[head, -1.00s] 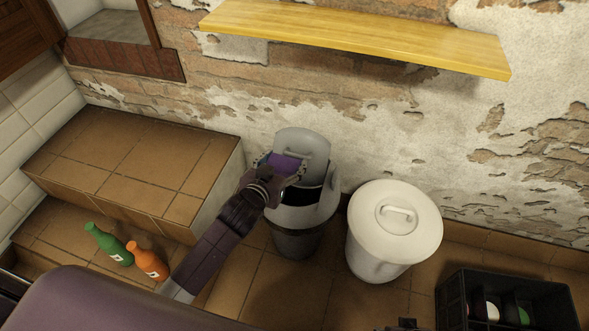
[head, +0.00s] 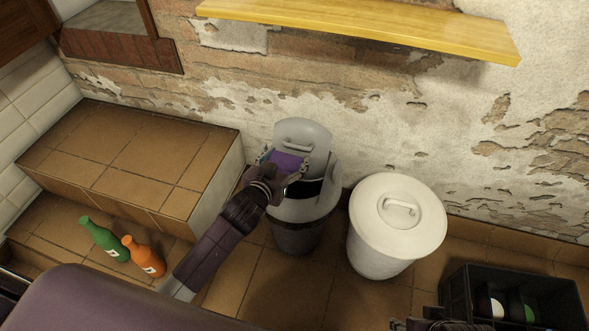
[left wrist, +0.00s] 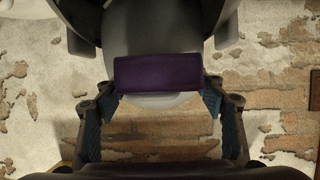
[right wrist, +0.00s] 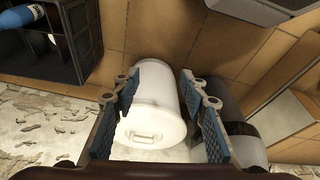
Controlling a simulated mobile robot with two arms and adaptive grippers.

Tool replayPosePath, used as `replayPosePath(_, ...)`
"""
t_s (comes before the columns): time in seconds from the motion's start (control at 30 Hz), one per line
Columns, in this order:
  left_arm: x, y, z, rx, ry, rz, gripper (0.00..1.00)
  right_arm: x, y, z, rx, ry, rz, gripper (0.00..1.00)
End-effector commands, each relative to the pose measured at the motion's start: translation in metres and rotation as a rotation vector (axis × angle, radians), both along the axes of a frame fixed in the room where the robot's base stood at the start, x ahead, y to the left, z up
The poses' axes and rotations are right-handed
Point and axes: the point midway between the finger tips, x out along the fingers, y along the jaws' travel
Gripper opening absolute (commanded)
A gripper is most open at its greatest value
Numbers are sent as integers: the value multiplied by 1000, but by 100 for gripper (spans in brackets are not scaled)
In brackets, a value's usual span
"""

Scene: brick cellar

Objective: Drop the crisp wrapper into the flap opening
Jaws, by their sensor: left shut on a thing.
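The crisp wrapper (head: 288,163) is a small purple packet. My left gripper (head: 284,159) is shut on it and holds it over the grey flap bin (head: 300,235). The bin's rounded flap (head: 303,133), with a handle, stands up behind the wrapper. The dark flap opening (head: 306,189) shows just below and right of the wrapper, partly hidden by my gripper. In the left wrist view the wrapper (left wrist: 158,74) spans between the two fingers, with the grey bin behind it. My right gripper (right wrist: 163,100) is open and empty, with the white bin beyond its fingers.
A white lidded bin (head: 397,215) stands right of the flap bin. A black crate (head: 470,300) with bottles is at the lower right. A yellow shelf (head: 360,25) is above.

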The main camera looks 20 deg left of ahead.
Motion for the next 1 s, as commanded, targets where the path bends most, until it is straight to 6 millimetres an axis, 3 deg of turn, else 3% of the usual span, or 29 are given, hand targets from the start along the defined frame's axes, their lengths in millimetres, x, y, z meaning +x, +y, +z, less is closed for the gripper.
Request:
replayPosePath(0.2,0,0,-14,1,-1,0,55,-10,-2,29,1,-21,-2,40)
replayPosePath(0.4,0,0,-23,0,-1,-1,55,21,7,24,24,-134,8,40)
replayPosePath(0.6,0,0,-28,0,-1,0,55,40,12,27,40,-210,13,40)
replayPosePath(1.0,0,0,-29,0,0,0,55,47,15,29,47,-240,16,40)
